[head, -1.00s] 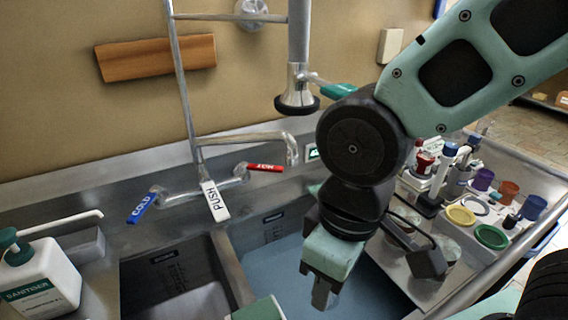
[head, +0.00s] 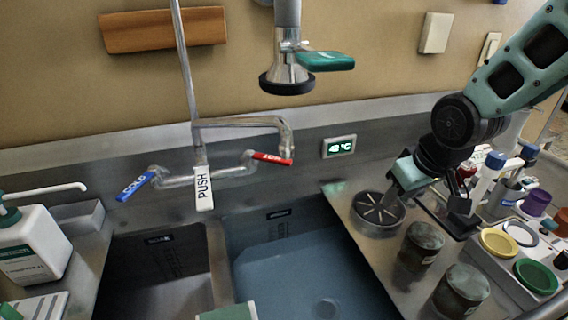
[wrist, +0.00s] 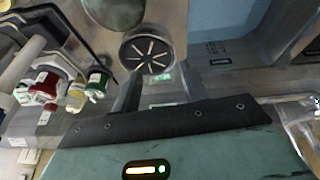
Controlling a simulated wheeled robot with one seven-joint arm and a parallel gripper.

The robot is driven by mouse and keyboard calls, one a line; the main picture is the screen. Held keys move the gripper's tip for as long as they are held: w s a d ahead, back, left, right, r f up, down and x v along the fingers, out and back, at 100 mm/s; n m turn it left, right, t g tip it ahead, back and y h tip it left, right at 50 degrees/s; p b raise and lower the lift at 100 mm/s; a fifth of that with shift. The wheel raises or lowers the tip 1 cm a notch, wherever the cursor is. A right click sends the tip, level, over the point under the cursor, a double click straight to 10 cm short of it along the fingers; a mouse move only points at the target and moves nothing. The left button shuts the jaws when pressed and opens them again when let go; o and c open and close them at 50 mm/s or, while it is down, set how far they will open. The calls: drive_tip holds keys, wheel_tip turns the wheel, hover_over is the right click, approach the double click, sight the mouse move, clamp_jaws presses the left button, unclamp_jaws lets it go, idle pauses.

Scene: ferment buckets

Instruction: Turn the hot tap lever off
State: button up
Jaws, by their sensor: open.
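The hot tap lever (head: 272,158) is a red handle marked HOT on the right end of the tap body, pointing right and slightly down. The blue COLD lever (head: 136,186) is on the left end, and a white PUSH tag (head: 203,188) hangs between them. My gripper (head: 394,186) is open and empty, well to the right of the red lever, above the steel counter near a round slotted drain. In the wrist view my gripper's fingers (wrist: 155,92) stand apart near the same round drain (wrist: 146,53). The pale tap pipe shows at the right edge there, its levers unclear.
A right basin (head: 300,270) holds bluish water beside an empty left basin (head: 165,275). Dark-lidded jars (head: 462,290) and a rack of coloured cups (head: 535,275) crowd the right counter. A sprayer with a green handle (head: 325,61) hangs above; a display (head: 339,147) is on the backsplash.

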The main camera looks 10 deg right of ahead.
drive_tip(key=w+d+f+n+t+y, duration=0.1)
drive_tip(key=w+f+n+t, duration=0.15)
drive_tip(key=w, duration=0.65)
drive_tip(key=n+t+y, duration=0.1)
drive_tip(key=n+y, duration=0.6)
drive_tip(key=y, duration=0.7)
approach(279, 159)
drive_tip(key=w+a+f, duration=0.1)
drive_tip(key=w+a, duration=0.1)
drive_tip(key=shift+s+a+y, duration=0.15)
drive_tip(key=shift+a+y, duration=0.05)
drive_tip(key=shift+y, duration=0.2)
drive_tip(key=shift+p+x, duration=0.9)
drive_tip(key=shift+x, duration=2.7)
clamp_jaws()
